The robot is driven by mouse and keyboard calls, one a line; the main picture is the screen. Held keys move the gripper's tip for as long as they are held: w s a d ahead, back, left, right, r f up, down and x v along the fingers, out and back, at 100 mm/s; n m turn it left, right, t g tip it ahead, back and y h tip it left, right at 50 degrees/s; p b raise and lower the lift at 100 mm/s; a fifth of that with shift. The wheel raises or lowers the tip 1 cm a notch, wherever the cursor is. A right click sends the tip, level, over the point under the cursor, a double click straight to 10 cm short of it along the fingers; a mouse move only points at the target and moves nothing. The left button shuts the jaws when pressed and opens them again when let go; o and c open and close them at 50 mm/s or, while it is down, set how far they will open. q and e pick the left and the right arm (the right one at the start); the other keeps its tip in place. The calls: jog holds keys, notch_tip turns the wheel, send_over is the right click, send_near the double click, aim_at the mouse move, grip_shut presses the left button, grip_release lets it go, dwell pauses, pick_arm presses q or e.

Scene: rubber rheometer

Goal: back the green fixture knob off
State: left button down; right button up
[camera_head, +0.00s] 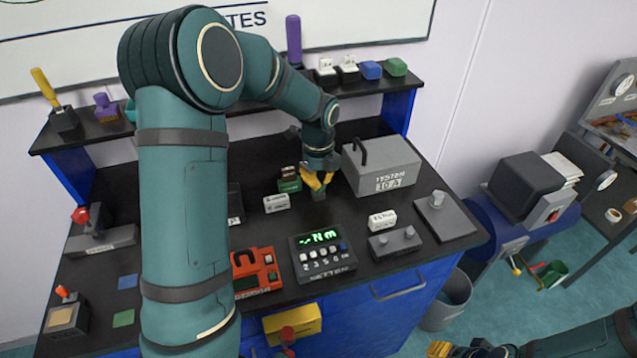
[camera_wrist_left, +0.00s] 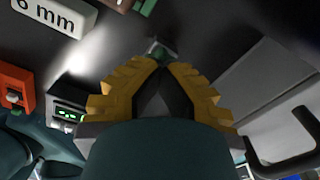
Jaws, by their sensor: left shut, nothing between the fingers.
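The green fixture knob (camera_wrist_left: 158,47) shows in the left wrist view just beyond my left gripper's fingertips, on a small grey base. In the head view a small green piece (camera_head: 319,195), apparently the same knob, shows right under the yellow fingers. My left gripper (camera_head: 318,184) points down at it, left of the grey system box. It also shows in the left wrist view (camera_wrist_left: 160,66), shut with nothing between its fingers. Whether the fingertips touch the knob cannot be told. My right gripper (camera_head: 452,349) is only partly in view at the bottom edge, far from the knob.
The grey system box (camera_head: 385,170) with a black handle stands close to the right. Green and brown blocks (camera_head: 289,186) and a white label block (camera_head: 276,203) stand left. A display panel (camera_head: 322,256) lies in front. A shelf (camera_head: 270,100) runs behind.

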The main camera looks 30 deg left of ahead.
pick_arm(q)
jog(key=n, duration=0.4)
jog(key=shift+f+n, duration=0.1)
jog(key=shift+n, duration=0.3)
jog(key=shift+n, duration=2.3)
jog(key=shift+n, duration=0.4)
jog(key=n, duration=0.3)
jog(key=shift+n+p, duration=0.35)
jog(key=shift+n, duration=0.05)
